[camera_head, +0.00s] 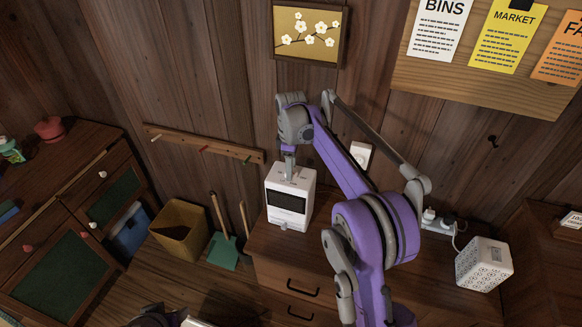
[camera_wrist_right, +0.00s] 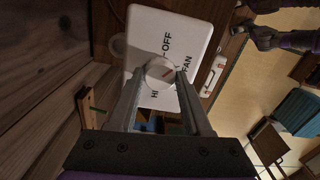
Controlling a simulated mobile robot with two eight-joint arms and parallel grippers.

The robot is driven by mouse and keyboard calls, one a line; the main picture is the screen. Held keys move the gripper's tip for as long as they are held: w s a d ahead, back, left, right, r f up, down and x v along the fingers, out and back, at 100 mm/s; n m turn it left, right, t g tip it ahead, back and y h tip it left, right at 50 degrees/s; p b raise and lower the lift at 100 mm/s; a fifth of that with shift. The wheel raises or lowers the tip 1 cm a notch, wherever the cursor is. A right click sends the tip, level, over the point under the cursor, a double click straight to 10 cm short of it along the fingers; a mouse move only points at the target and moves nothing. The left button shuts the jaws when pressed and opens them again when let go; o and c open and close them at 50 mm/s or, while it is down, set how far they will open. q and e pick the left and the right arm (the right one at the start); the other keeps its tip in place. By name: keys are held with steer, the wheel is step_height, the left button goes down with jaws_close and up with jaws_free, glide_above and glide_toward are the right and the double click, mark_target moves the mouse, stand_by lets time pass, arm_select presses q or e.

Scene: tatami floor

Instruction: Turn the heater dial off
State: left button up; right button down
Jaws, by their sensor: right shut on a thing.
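The heater (camera_head: 289,199) is a white box with a dark front panel. It stands upright on the wooden cabinet, against the wall side. Its white top (camera_wrist_right: 150,30) shows in the right wrist view with the labels OFF, FAN and HI around a round white dial (camera_wrist_right: 160,70). A reddish mark shows on the dial; I cannot tell exactly which label it points to. My right gripper (camera_head: 289,171) reaches down onto the heater's top, its two fingers shut on either side of the dial. Part of my left arm (camera_wrist_right: 275,39) shows in the wrist view, its jaws unclear.
A white patterned box (camera_head: 484,264) stands on the cabinet at the right, near a power strip (camera_head: 438,219). A bin (camera_head: 181,231), a dustpan (camera_head: 223,251) and a peg rail (camera_head: 203,144) are to the left. A framed picture (camera_head: 309,33) hangs above.

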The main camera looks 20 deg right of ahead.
steer(key=n, duration=0.3)
steer(key=shift+n, duration=0.3)
arm_select(q)
steer(key=shift+r, duration=0.1)
arm_select(e)
steer(key=shift+n, duration=1.9)
steer(key=shift+c, duration=1.6)
jaws_free()
arm_select(q)
steer(key=shift+w+r+p, duration=0.45)
steer(key=shift+r+p, duration=0.1)
steer(key=shift+r, duration=0.25)
arm_select(e)
step_height(320, 180, up, 11)
